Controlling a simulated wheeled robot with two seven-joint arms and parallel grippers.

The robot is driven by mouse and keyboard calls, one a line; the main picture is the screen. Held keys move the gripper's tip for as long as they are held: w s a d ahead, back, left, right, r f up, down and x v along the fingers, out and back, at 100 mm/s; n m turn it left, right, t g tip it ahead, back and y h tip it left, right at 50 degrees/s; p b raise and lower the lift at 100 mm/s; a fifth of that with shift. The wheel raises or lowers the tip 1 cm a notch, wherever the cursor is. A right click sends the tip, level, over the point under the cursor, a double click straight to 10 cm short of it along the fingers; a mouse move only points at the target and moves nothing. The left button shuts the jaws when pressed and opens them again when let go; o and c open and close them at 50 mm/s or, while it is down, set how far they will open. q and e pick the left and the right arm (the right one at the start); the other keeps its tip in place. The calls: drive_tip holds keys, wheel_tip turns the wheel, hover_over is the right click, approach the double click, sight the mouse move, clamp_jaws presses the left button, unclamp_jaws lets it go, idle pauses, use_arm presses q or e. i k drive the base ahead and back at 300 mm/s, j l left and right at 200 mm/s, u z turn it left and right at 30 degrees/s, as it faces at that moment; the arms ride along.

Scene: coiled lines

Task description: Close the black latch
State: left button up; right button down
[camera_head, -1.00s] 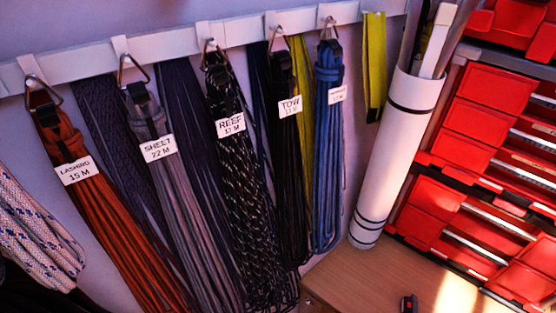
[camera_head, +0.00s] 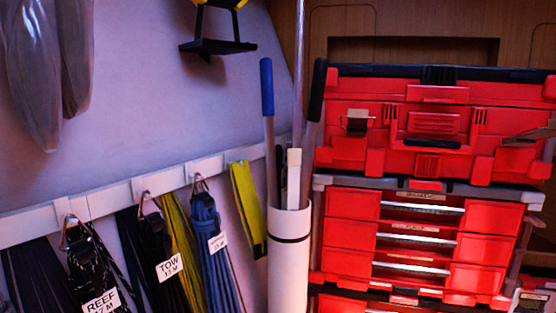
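A red toolbox (camera_head: 395,98) with a dark lid edge sits on top of a stack of red drawer units at the right. A small black latch (camera_head: 357,122) with a metal wire frame is on the left part of its front. It is too small to tell whether it is open or shut. A dark and pale piece (camera_head: 530,136) sticks out at the toolbox's right end, partly cut off by the picture edge; I cannot tell what it is. Neither of my grippers is in view.
Red drawers (camera_head: 420,240) stand below the toolbox. A white tube (camera_head: 288,255) holding poles stands just left of them. Coiled ropes, including a blue one (camera_head: 208,235), hang from a white rail (camera_head: 110,198) on the left wall. A black bracket (camera_head: 217,46) is above.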

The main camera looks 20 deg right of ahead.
sight(357, 119)
drive_tip(key=i+z, duration=0.1)
drive_tip(key=z, duration=0.35)
drive_tip(key=i+z, duration=0.1)
drive_tip(key=z, duration=0.85)
drive_tip(key=i+j+z, duration=0.15)
drive_tip(key=z, duration=0.3)
